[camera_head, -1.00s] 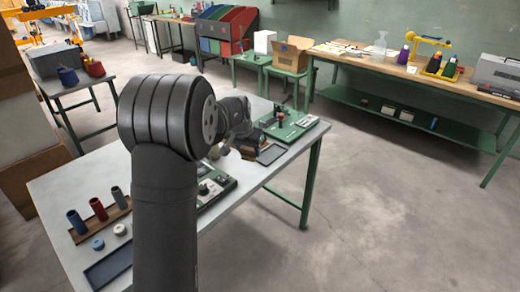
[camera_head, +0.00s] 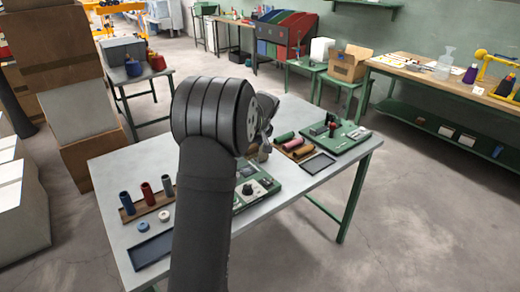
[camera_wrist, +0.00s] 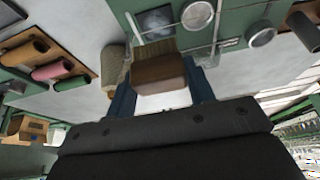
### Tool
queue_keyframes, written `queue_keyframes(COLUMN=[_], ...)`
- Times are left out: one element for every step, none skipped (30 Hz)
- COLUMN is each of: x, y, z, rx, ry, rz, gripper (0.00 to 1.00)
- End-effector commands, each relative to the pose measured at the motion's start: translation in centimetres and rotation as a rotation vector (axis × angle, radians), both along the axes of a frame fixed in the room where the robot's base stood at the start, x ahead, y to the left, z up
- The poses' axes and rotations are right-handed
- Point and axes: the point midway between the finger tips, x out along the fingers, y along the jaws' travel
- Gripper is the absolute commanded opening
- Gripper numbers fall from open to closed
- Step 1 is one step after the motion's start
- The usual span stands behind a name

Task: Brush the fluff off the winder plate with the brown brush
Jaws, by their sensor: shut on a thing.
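My gripper (camera_wrist: 160,92) is shut on the brown brush (camera_wrist: 160,73); its blue fingers flank the brown block in the wrist view. The pale bristles (camera_wrist: 154,49) point toward the green winder base (camera_wrist: 232,22). A dark grey square plate (camera_wrist: 154,20) on that base lies just beyond the bristles, with a paler patch that may be fluff. I cannot tell whether the bristles touch it. In the head view the winder (camera_head: 259,186) is partly hidden by my arm, and the gripper is mostly hidden too.
Several coloured spools lie in a brown rack (camera_wrist: 45,58), left in the wrist view. A beige piece (camera_wrist: 115,66) is close beside the brush. On the table, a dark tray (camera_head: 318,163) and a second green device (camera_head: 345,139) stand to the right; upright tubes (camera_head: 147,193) stand left.

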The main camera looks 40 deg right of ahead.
Motion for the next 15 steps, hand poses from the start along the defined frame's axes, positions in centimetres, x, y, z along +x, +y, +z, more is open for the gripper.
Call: queue_keyframes(x=[0.1,0.1,0.2,0.2,0.1,0.1,0.1,0.1,0.1,0.1,0.1,0.1,0.1,0.1,0.1], y=[0.1,0.1,0.1,0.1,0.1,0.1,0.1,0.1,0.1,0.1,0.1,0.1,0.1,0.1,0.1], z=[-0.1,-0.1,-0.2,-0.4,-0.5,-0.8,-1.0,-1.2,-1.5,-1.8,-2.0,-2.4,-2.7,-3.0,-3.4], rx=[0.001,0.000,0.001,0.001,0.001,0.002,0.002,0.001,0.001,0.000,0.000,0.001,0.001,0.002,0.002], ry=[0.000,0.000,0.000,0.000,0.000,0.001,0.001,0.001,0.000,0.000,0.000,0.001,0.001,0.001,0.001], rz=[0.009,0.012,0.014,0.014,0.014,0.014,0.014,0.013,0.013,0.013,0.013,0.012,0.012,0.012,0.012], gripper=[0.30,0.30,0.30,0.30,0.30,0.30,0.30,0.30,0.30,0.30,0.30,0.30,0.30,0.30,0.30])
